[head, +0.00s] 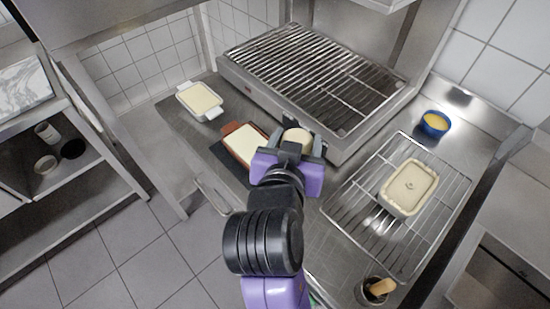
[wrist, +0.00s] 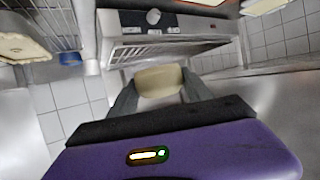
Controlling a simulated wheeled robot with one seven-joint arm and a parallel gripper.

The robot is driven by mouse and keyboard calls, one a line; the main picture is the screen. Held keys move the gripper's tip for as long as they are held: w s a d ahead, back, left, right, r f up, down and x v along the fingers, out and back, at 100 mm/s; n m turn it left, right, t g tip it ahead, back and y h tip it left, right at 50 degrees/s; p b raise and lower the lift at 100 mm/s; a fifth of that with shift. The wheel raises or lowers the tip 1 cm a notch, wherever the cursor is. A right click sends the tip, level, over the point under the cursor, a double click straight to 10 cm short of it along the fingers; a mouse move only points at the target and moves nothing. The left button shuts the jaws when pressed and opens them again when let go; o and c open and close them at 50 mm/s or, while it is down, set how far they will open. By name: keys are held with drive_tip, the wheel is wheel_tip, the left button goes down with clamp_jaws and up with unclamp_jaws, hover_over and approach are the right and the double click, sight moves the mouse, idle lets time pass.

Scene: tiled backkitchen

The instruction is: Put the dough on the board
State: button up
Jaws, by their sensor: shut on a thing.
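A pale, rounded lump of dough (head: 298,137) is held between the fingers of my gripper (head: 291,148), in front of the grill's right part. The wrist view shows the dough (wrist: 160,82) between the two grey fingers (wrist: 158,92), which are shut on it. A dark flat slab (head: 228,160), which may be the board, lies on the counter left of my gripper. A reddish-brown dish with pale filling (head: 246,143) stands by it, and its exact contact with the slab is unclear. My gripper and arm hide part of the counter.
A grill (head: 310,75) stands behind my gripper. A white dish (head: 200,101) is at the left. At the right are a wire rack (head: 345,205) bearing a pale rectangular tub (head: 408,187), a blue bowl (head: 435,124) and a metal pot (head: 374,290). A marbled slab (head: 22,85) lies far left.

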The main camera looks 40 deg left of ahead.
wheel_tip(320, 180, down, 18)
drive_tip(key=shift+r+p, duration=0.25)
drive_tip(key=shift+p, duration=0.2)
drive_tip(key=shift+f, duration=0.15)
drive_tip(key=o, duration=1.5)
drive_tip(key=shift+c, duration=0.2)
